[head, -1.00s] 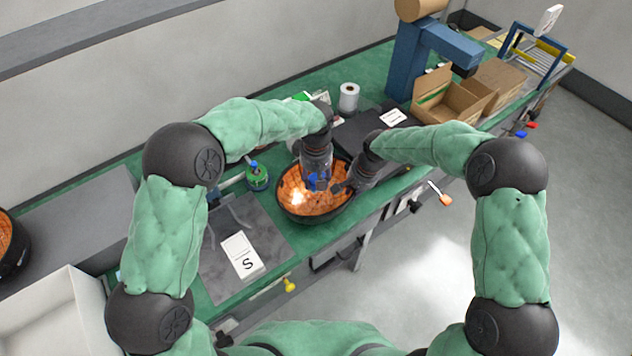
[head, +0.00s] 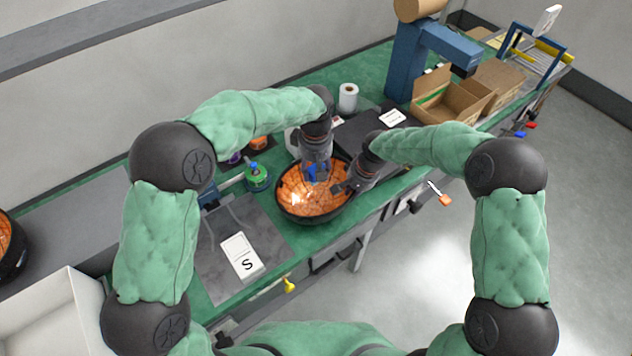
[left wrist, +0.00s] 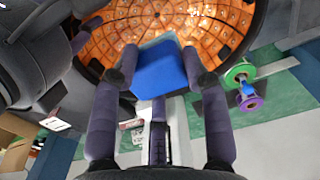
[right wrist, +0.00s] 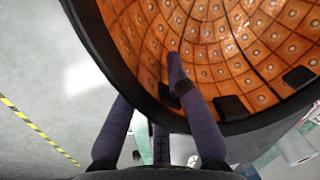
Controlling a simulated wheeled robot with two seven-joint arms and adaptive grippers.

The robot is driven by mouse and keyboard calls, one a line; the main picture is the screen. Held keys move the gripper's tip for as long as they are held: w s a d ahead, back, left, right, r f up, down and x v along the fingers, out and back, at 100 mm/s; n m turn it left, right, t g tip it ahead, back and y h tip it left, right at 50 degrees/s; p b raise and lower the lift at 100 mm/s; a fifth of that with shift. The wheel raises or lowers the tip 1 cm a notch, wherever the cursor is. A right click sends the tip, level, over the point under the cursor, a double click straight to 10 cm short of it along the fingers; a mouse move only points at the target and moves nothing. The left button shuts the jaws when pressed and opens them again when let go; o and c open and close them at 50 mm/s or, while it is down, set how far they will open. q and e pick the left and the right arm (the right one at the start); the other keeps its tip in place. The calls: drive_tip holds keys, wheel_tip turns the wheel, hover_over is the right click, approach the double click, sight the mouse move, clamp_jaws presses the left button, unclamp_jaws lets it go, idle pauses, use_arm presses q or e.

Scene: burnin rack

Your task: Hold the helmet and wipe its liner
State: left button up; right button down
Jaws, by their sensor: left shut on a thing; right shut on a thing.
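The helmet (head: 286,212) lies open side up on the green bench, its orange quilted liner (head: 312,203) showing. It also shows in the right wrist view (right wrist: 92,38). My right gripper (head: 343,186) is shut on the helmet's dark rim, one finger inside against the liner and the other outside. My left gripper (head: 317,180) is over the helmet's opening, shut on a blue block-like wiping pad (left wrist: 160,68). In the left wrist view the pad is between the fingertips, in front of the liner (left wrist: 190,22). Whether the pad touches the liner is hard to tell.
A green-and-blue spool-like item (head: 257,177) stands left of the helmet. A grey mat with a white card marked S (head: 241,256) lies nearer. A white roll (head: 347,97), open cardboard box (head: 455,100) and blue stand (head: 405,60) are behind to the right.

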drive_tip(key=c, duration=1.2)
unclamp_jaws()
drive_tip(key=shift+o, duration=0.2)
drive_tip(key=shift+d+r, duration=0.1)
drive_tip(key=shift+r, duration=0.45)
wheel_tip(320, 180, up, 11)
drive_tip(key=d, duration=0.1)
drive_tip(key=shift+s+d+f, duration=0.2)
drive_tip(key=shift+s+d, duration=0.2)
drive_tip(key=shift+s, duration=0.05)
